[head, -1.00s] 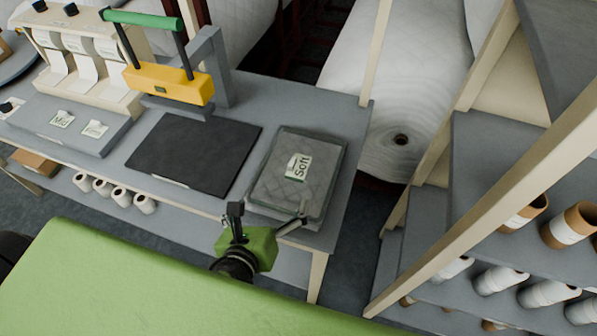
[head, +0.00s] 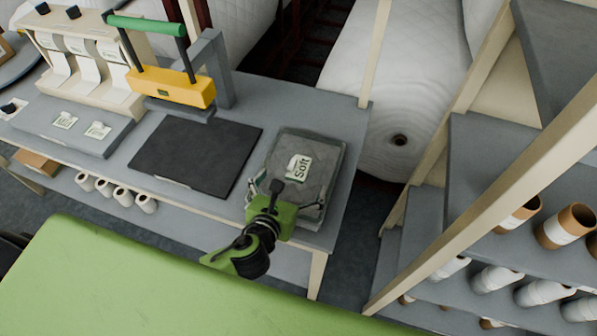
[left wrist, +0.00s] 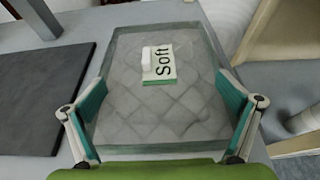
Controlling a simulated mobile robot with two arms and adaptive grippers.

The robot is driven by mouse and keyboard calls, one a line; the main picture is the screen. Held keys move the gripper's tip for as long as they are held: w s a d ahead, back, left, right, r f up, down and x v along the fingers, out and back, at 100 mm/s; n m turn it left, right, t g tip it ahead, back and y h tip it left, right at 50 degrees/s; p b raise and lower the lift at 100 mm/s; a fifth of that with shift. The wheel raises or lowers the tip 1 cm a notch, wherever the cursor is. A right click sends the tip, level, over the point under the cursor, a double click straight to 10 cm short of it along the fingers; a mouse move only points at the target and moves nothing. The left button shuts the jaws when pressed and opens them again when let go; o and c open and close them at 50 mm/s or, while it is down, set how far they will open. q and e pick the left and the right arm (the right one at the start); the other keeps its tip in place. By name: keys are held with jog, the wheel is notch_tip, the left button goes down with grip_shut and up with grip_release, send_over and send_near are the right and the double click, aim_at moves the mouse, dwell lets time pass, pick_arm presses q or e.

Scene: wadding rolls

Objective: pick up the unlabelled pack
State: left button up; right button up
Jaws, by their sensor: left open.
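A clear-wrapped, quilted grey pack (head: 312,165) lies flat at the right end of the grey work table (head: 345,150). A card reading "Soft" (head: 298,167) is on top of it; the card also shows in the left wrist view (left wrist: 160,66). I see no pack without a card. My left gripper (head: 285,193) is open at the pack's near end. In the left wrist view its two fingers stand on either side of the pack (left wrist: 190,120), the right one very close to its side. Whether they touch it, I cannot tell. My right gripper is not in view.
Small cards (head: 66,120) lie further left. A wooden shelf post (head: 480,200) and shelves with spools stand to the right.

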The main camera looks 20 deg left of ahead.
aim_at(298, 170)
pick_arm(q)
jog(key=x, duration=0.3)
jog(key=shift+w+a+f, duration=0.1)
jog(key=shift+w, duration=0.25)
jog(key=c, duration=1)
jog(key=shift+r+p, duration=0.2)
jog(key=shift+p, duration=0.15)
